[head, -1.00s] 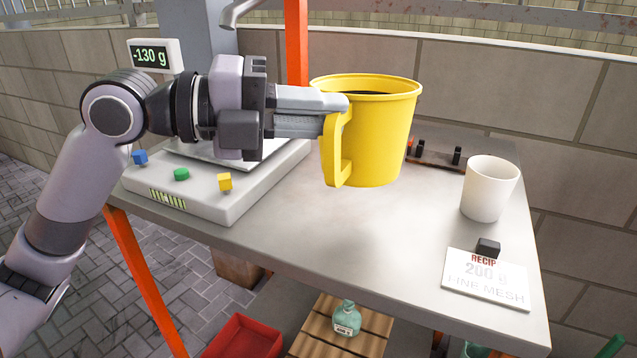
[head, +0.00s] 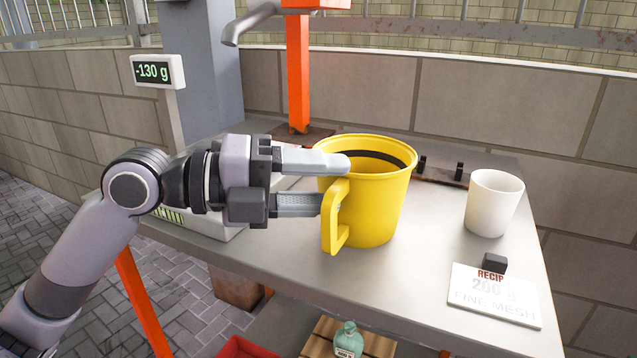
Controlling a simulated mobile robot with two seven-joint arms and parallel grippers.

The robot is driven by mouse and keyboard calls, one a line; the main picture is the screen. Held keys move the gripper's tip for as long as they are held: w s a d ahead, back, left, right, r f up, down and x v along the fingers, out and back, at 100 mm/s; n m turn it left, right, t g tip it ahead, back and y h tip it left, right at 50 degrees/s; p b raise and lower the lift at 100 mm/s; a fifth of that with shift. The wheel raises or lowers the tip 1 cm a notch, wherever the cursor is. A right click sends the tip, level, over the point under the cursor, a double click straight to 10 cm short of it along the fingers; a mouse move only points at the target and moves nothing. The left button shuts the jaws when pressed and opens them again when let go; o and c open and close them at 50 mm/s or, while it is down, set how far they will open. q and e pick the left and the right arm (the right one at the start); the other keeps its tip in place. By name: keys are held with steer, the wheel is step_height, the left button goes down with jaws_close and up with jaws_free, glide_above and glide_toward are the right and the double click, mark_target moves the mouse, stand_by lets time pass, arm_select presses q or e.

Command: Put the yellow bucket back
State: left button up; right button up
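The yellow bucket (head: 385,212) stands upright on the grey table (head: 420,285), near its middle, with its handle (head: 333,228) facing left. A dark band shows inside it. My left gripper (head: 335,184) is open at the handle, its two fingers spread apart. The upper finger overlaps the handle's top near the rim, and the lower finger ends beside the handle. I cannot tell whether either finger touches it. My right gripper is not in view.
A white cup (head: 494,203) stands at the right, behind a recipe card (head: 493,298) with a dark block (head: 494,263). The scale display (head: 157,71) reads -130 g; my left arm partly hides the scale. An orange post (head: 298,75) stands behind. The table's front middle is clear.

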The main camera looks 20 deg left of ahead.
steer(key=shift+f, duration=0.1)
arm_select(q)
steer(key=shift+s+a, duration=0.15)
steer(key=shift+a, duration=0.15)
steer(key=b+v, duration=0.3)
steer(key=v, duration=0.8)
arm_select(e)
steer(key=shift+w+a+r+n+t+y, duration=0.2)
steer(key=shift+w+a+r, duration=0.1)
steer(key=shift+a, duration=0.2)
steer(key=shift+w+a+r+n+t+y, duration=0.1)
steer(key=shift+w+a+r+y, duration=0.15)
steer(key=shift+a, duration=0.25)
arm_select(q)
steer(key=shift+s+a, duration=0.1)
